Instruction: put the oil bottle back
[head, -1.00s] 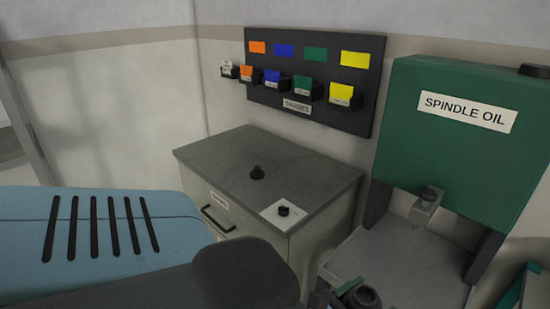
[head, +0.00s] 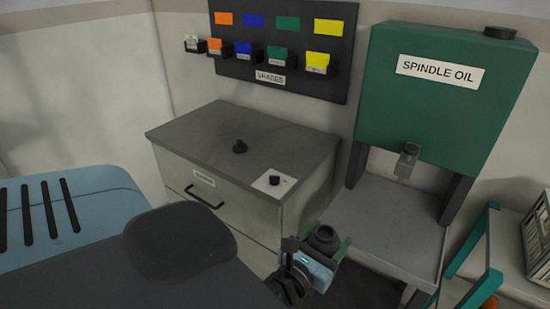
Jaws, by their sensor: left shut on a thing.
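My left gripper (head: 318,262) is low in the middle of the head view, shut on a dark round-necked thing that looks like the oil bottle (head: 323,236). Its dark top faces up between the fingers; its lower part is hidden by the gripper. It is held in front of the green spindle oil tank (head: 428,105), left of the grey tray (head: 395,225) under the tank's tap (head: 408,160). My right gripper is not in view.
A grey drawer cabinet (head: 210,140) stands left of the tank. A shades board (head: 340,85) hangs behind. Teal rails (head: 468,250) and a crate (head: 538,240) are at right.

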